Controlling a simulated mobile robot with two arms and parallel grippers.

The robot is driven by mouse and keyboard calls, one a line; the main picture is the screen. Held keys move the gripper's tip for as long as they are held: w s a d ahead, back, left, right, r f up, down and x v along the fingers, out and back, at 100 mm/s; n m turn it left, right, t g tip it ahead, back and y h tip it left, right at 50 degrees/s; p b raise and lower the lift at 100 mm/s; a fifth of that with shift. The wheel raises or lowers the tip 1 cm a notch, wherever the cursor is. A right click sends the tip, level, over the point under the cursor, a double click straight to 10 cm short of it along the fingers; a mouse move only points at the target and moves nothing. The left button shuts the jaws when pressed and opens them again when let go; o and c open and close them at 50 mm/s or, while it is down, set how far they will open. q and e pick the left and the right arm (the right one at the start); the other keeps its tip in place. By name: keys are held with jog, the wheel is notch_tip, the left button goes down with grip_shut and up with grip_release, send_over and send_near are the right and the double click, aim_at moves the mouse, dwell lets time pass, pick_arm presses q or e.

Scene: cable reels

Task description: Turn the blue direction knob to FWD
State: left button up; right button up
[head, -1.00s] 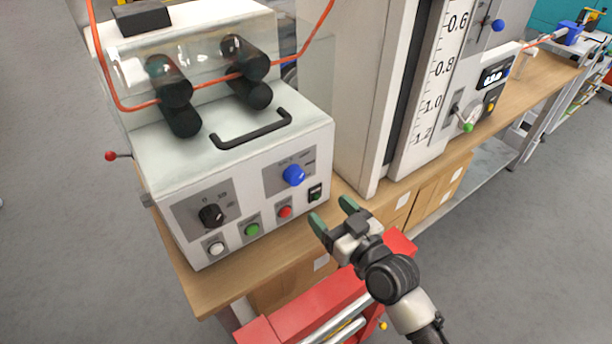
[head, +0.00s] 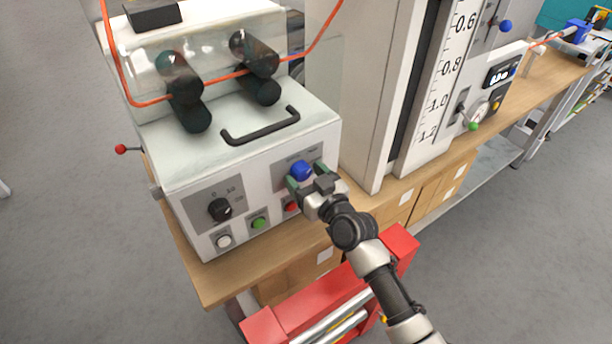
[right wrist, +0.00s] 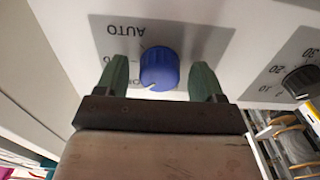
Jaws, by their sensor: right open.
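The blue direction knob (head: 301,170) is on the grey plate at the upper right of the white machine's front panel. In the right wrist view the blue knob (right wrist: 159,68) stands between the two green fingers, with a gap on each side. A light pointer mark shows near its lower left edge. The label AUTO reads upside down there; the other labels are partly hidden. My right gripper (head: 306,179) is open, its fingers around the knob; in the right wrist view the gripper (right wrist: 160,78) also shows open. My left gripper is not in view.
A black dial (head: 220,209) is left of the knob. White (head: 224,241), green (head: 258,223) and red (head: 291,206) buttons sit below. A black handle (head: 260,127) is on top of the machine. A tall scale unit (head: 440,90) stands to the right.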

jog(key=c, duration=0.9)
jog(key=shift+m, duration=0.3)
jog(key=m, duration=0.4)
jog(key=shift+r+p, duration=0.1)
jog(key=shift+p, duration=0.25)
jog(key=shift+m, duration=2.1)
jog(key=o, duration=0.9)
